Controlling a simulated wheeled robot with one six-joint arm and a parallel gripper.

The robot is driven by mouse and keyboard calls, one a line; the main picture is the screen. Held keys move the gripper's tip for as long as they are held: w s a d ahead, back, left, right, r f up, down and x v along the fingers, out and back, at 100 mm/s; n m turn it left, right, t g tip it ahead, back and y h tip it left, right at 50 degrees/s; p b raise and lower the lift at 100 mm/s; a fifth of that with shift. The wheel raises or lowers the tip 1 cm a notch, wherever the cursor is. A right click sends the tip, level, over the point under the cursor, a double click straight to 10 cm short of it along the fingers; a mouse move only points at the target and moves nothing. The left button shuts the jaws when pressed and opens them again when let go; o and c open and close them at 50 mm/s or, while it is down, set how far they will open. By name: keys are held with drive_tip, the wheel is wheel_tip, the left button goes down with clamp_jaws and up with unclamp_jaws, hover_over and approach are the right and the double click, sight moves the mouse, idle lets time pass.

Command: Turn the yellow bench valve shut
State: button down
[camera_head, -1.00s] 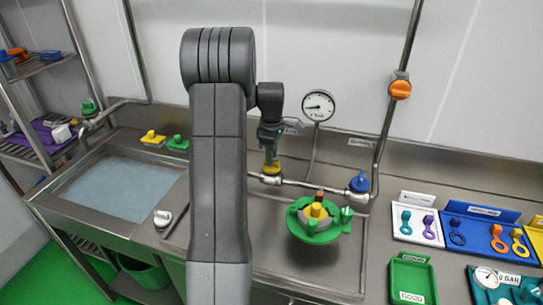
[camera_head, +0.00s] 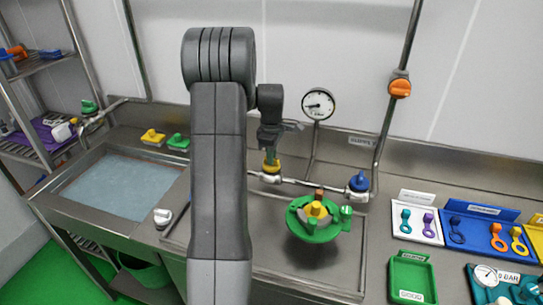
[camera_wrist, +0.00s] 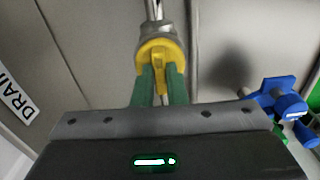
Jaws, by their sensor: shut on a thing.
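The yellow bench valve (camera_head: 271,168) sits on the metal pipe at the back of the bench, left of the blue valve (camera_head: 358,182). In the wrist view its yellow cap and narrow handle (camera_wrist: 160,56) are at the upper middle, below a metal collar. My gripper (camera_wrist: 161,82) has its two green fingers on either side of the handle and is shut on it. In the head view my gripper (camera_head: 271,157) comes down on the valve from above. My arm hides the bench to its left. The handle's angle to the pipe is hard to tell.
A round gauge (camera_head: 318,104) stands behind the pipe. An orange valve (camera_head: 399,88) is on the upright pipe. A water-filled sink (camera_head: 115,187) is at left, trays at right.

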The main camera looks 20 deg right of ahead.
drive_tip(key=m, duration=0.4)
drive_tip(key=shift+m, duration=0.3)
drive_tip(key=m, duration=0.4)
drive_tip(key=shift+m, duration=0.3)
drive_tip(key=m, duration=0.4)
drive_tip(key=shift+b, duration=0.3)
drive_tip(key=shift+m, duration=2.1)
drive_tip(key=c, duration=1.5)
unclamp_jaws()
drive_tip(key=shift+o, duration=0.2)
wheel_tip(320, 180, up, 14)
drive_tip(key=b, duration=0.1)
drive_tip(key=shift+f, duration=0.2)
